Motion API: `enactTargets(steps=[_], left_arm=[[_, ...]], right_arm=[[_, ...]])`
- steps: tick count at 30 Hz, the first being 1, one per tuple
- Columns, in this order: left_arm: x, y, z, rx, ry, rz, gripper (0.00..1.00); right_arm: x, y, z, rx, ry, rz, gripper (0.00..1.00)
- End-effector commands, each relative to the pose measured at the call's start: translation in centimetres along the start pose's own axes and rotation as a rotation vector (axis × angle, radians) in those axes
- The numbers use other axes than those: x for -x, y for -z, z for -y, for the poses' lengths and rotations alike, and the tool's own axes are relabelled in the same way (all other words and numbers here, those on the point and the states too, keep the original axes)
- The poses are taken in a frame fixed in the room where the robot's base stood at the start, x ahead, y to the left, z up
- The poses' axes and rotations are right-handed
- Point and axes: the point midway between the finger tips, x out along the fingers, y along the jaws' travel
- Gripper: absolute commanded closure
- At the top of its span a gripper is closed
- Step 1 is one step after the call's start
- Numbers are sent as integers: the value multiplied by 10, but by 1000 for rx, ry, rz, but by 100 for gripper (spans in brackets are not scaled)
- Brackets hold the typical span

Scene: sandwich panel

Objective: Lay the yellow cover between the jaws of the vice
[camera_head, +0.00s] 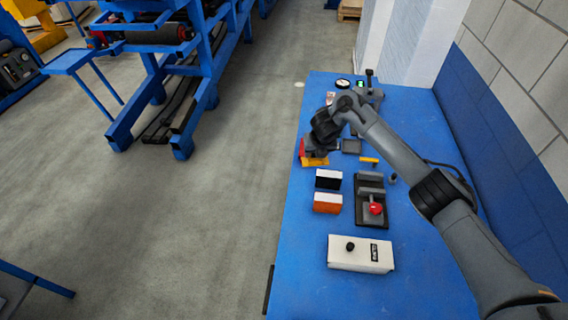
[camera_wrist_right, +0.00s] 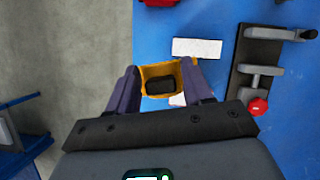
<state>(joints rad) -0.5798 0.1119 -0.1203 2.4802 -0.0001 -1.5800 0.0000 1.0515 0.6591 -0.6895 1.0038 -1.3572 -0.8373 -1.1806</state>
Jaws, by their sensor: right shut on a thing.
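The yellow cover (camera_wrist_right: 168,70) sits between the two fingers of my right gripper (camera_wrist_right: 160,72) in the right wrist view, its dark inner part facing the camera. In the head view the cover (camera_head: 316,161) shows as a yellow edge below my right gripper (camera_head: 314,149), which is shut on it at the bench's left side. The vice (camera_head: 371,196) has a dark base, grey jaws and a red knob. It lies to the right of and nearer than the gripper in the head view, and also shows in the wrist view (camera_wrist_right: 262,70). My left gripper is not in view.
A black-and-white block (camera_head: 328,179) and an orange-and-white block (camera_head: 327,203) stand left of the vice on the blue bench (camera_head: 290,262). A white box (camera_head: 360,254) with a black knob lies nearer. A gauge (camera_head: 343,84) and other fittings are at the far end.

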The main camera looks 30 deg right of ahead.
Motion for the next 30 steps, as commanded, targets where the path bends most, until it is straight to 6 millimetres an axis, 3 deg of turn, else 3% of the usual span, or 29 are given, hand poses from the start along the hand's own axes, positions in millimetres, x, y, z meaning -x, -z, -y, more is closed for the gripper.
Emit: enactTargets(steps=[1, 6, 15, 21, 30], left_arm=[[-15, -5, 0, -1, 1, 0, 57], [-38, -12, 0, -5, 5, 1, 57], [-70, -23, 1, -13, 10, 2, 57], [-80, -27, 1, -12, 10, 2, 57], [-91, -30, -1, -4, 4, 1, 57]], right_arm=[[-19, 5, 24, -14, 6, -3, 84], [-49, 12, 94, -56, 25, -1, 84], [-87, 37, 191, -148, 62, -1, 84], [-97, 48, 225, -188, 77, 1, 84], [-106, 54, 238, -205, 81, 1, 84]])
